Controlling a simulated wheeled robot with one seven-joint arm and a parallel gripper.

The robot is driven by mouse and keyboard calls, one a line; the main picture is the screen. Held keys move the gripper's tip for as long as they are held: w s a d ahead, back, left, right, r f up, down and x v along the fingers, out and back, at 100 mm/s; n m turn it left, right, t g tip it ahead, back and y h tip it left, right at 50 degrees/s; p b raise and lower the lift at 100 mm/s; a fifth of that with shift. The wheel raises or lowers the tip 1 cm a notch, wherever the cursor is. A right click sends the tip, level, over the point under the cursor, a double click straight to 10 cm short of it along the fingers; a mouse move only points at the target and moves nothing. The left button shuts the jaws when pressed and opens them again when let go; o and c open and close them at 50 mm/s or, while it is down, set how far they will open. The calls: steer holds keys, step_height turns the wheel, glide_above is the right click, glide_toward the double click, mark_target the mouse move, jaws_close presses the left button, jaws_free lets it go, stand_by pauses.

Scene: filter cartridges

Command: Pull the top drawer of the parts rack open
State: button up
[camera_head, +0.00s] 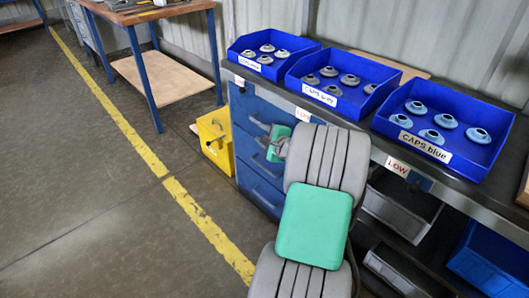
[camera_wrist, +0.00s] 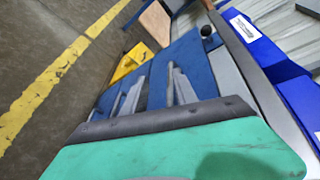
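The parts rack (camera_head: 234,84) stands under the left end of the counter, with blue drawer fronts. My gripper (camera_head: 272,152) is in front of the rack, mostly hidden by my arm in the head view. In the wrist view, the two grey fingers of my gripper (camera_wrist: 157,82) stand apart with nothing seen between them. They point at the blue front of the rack (camera_wrist: 190,52). Whether they touch a handle I cannot tell.
Blue cap bins (camera_head: 273,72) stand on the counter above. A yellow box (camera_head: 215,142) sits on the floor left of the rack. A workbench (camera_head: 150,15) stands farther back. Grey bins (camera_head: 400,210) fill the shelf at the right. Floor at the left is clear.

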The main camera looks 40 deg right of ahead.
steer(key=w+d+f, duration=0.1)
steer(key=w+d, duration=0.1)
steer(key=w+d+f+m+h+b, duration=0.1)
steer(key=d, duration=0.1)
steer(key=w+d+f+m+b, duration=0.1)
steer(key=w, duration=0.1)
steer(key=shift+w+d+t, duration=0.35)
steer(key=shift+d+t, duration=0.05)
steer(key=shift+r, duration=0.1)
steer(key=shift+c, duration=0.2)
jaws_close()
stand_by(0.8)
